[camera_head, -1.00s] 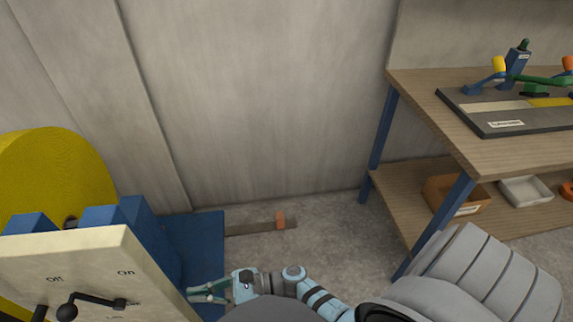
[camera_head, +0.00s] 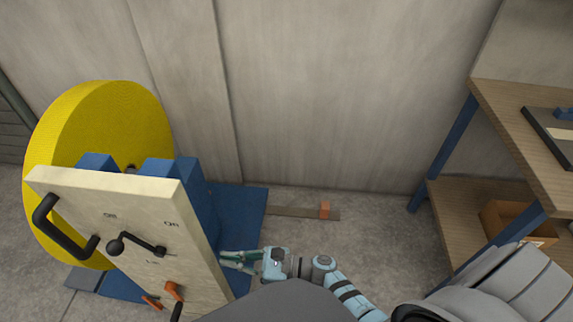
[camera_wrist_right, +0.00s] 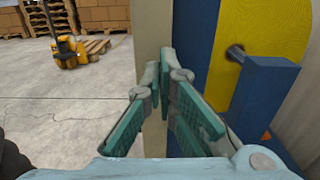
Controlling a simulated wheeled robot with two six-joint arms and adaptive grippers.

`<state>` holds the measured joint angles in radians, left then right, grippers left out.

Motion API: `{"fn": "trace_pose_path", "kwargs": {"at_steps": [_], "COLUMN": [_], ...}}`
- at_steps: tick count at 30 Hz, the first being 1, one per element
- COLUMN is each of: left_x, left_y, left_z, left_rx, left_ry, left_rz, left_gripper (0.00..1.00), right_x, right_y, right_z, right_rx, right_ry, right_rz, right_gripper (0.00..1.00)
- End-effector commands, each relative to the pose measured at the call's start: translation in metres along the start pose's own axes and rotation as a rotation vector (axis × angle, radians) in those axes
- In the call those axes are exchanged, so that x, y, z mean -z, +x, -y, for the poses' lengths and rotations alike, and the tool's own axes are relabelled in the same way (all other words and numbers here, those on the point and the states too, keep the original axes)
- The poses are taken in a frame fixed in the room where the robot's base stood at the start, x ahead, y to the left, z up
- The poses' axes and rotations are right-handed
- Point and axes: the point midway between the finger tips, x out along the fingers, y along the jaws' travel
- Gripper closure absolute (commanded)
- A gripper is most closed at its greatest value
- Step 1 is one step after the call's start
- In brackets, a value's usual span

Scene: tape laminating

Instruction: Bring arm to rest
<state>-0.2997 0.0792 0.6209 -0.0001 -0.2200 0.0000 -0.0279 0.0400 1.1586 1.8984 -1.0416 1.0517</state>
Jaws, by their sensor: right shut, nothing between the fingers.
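My right gripper (camera_head: 238,260) is shut and empty beside the right edge of the cream panel (camera_head: 135,225) in the head view. In the right wrist view its green fingers (camera_wrist_right: 166,85) point at the panel's edge and the blue stand (camera_wrist_right: 185,50). I cannot tell whether they touch it. My right arm (camera_head: 325,280) reaches in from the bottom. My left gripper is not in view.
A big yellow roll (camera_head: 105,120) sits behind the panel, which carries a black crank (camera_head: 135,245) and a black handle (camera_head: 55,225). A wooden workbench (camera_head: 530,150) stands at the right. Wall behind. The wrist view shows open floor (camera_wrist_right: 70,100) and a yellow pallet truck (camera_wrist_right: 68,52).

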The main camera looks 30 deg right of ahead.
Motion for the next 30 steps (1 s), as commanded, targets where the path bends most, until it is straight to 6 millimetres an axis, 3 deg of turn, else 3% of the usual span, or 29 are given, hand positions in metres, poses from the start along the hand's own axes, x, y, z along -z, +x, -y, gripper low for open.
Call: {"fn": "trace_pose_path", "kwargs": {"at_steps": [9,12,20,23,26,27,29,30], "left_x": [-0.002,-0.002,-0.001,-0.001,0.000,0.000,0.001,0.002], "left_y": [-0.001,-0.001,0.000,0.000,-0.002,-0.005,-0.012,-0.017], "left_z": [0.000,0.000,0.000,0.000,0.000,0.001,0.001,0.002], "left_rx": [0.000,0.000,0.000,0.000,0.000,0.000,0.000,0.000], "left_ry": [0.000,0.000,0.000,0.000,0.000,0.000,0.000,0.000], "left_rz": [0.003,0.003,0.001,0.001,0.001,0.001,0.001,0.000], "left_gripper": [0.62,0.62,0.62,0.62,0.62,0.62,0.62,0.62], "right_x": [0.002,0.001,0.004,0.051,0.132,0.167,0.213,0.236], "right_y": [-0.089,-0.107,-0.116,-0.124,-0.159,-0.183,-0.231,-0.268], "right_z": [0.002,0.002,0.005,0.007,0.002,-0.004,-0.017,-0.028], "right_rx": [-0.009,-0.006,0.009,0.000,-0.104,-0.190,-0.388,-0.572], "right_ry": [0.001,0.001,-0.059,-0.261,-0.545,-0.684,-0.914,-1.084], "right_rz": [-0.006,-0.004,-0.017,-0.213,-0.546,-0.701,-0.928,-1.057], "right_gripper": [1.00,1.00,1.00,1.00,1.00,1.00,1.00,1.00]}}
